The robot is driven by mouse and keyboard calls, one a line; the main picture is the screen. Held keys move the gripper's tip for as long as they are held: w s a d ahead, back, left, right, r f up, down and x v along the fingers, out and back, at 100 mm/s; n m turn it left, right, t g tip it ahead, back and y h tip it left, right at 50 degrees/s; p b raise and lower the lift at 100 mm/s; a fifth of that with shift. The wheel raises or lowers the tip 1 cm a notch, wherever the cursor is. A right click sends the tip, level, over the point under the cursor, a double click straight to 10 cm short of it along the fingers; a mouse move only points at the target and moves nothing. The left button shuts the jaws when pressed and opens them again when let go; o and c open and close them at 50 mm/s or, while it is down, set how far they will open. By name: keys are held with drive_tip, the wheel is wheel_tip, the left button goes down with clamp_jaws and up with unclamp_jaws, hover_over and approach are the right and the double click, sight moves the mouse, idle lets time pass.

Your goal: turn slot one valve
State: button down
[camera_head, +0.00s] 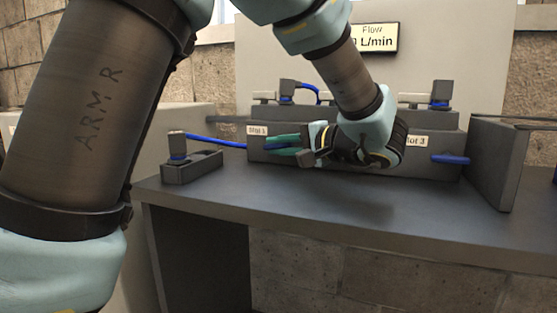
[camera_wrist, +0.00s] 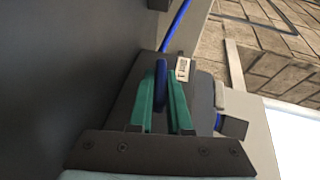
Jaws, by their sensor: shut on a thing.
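The slot one valve shows as a blue lever handle (camera_wrist: 160,82) in the wrist view, standing out from the grey manifold block beside a small white label (camera_wrist: 183,69). My gripper (camera_head: 285,145) is in front of the manifold, just right of and below the "Slot 1" label (camera_head: 257,130). In the wrist view its green fingers (camera_wrist: 162,105) are shut on the handle, one on each side. In the head view the handle is hidden by the fingers.
The grey manifold (camera_head: 350,172) stands on a dark bench (camera_head: 330,200). The slot 3 handle (camera_head: 450,158) is blue and lies sideways. A blue hose (camera_head: 215,142) runs left to a small block (camera_head: 192,168). A grey panel (camera_head: 500,165) stands at the right. A flow display (camera_head: 375,38) hangs behind.

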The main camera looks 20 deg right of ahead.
drive_tip(key=shift+m+t+y+b, duration=0.35)
drive_tip(key=shift+t+b, duration=0.3)
drive_tip(key=shift+t, duration=0.25)
drive_tip(key=c, duration=0.9)
unclamp_jaws()
drive_tip(key=shift+o, duration=0.2)
drive_tip(key=shift+r, duration=0.1)
